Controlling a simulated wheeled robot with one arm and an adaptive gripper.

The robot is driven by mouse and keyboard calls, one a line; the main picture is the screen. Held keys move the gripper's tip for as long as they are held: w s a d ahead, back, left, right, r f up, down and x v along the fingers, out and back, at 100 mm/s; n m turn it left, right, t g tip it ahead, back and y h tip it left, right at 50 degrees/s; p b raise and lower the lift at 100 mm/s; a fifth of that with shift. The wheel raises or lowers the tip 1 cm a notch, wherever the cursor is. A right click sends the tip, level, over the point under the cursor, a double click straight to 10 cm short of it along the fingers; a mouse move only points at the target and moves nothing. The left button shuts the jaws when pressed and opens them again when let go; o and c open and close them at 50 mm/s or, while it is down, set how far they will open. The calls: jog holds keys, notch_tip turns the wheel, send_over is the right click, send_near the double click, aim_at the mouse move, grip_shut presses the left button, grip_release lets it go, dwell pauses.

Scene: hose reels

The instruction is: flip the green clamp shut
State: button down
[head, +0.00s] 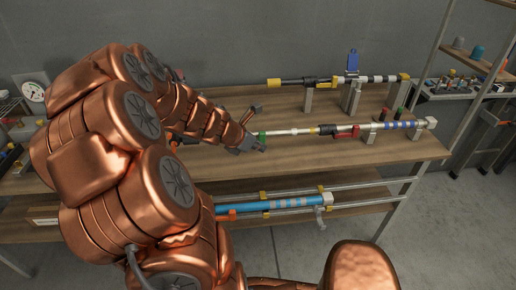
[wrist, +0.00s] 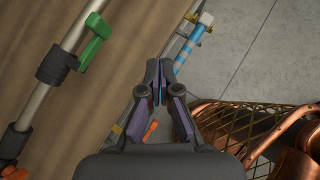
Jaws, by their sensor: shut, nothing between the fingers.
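The green clamp (wrist: 96,42) shows at the upper left of the wrist view. Its green lever sticks out from a black collar (wrist: 56,66) on a grey metal pipe (wrist: 70,32), angled away from the pipe. In the head view the green clamp (head: 262,136) is a small patch just beyond my gripper (head: 252,147), largely hidden by it. In the wrist view my gripper (wrist: 158,82) is shut and empty. It is to the right of the lever and apart from it, over the table's front edge.
The pipe runs along the wooden table (head: 390,150), with a red clamp (head: 347,132) farther right. A second pipe with a raised blue flap (head: 352,60) stands behind.

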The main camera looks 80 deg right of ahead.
jog(key=shift+s+a+r, duration=0.15)
jog(key=shift+a+r, duration=0.35)
jog(key=shift+s+a+r, duration=0.15)
jog(key=shift+a+r, duration=0.3)
jog(key=w+a+m+t+y, duration=0.2)
jog(key=w+a+m+t, duration=0.35)
jog(key=w+a, duration=1.35)
jog(key=s+a+m+y, duration=0.2)
jog(key=a, duration=1.1)
jog(key=s+a+m+g+y, duration=0.1)
jog(key=s+a+m+y, duration=0.1)
jog(key=a, duration=1.2)
jog(key=shift+s+r+y, duration=0.3)
jog(key=shift+r+y, duration=0.1)
jog(key=shift+r, duration=0.05)
jog(key=shift+d+m+g, duration=0.15)
jog(key=shift+m+g, duration=0.1)
jog(key=shift+m, duration=0.1)
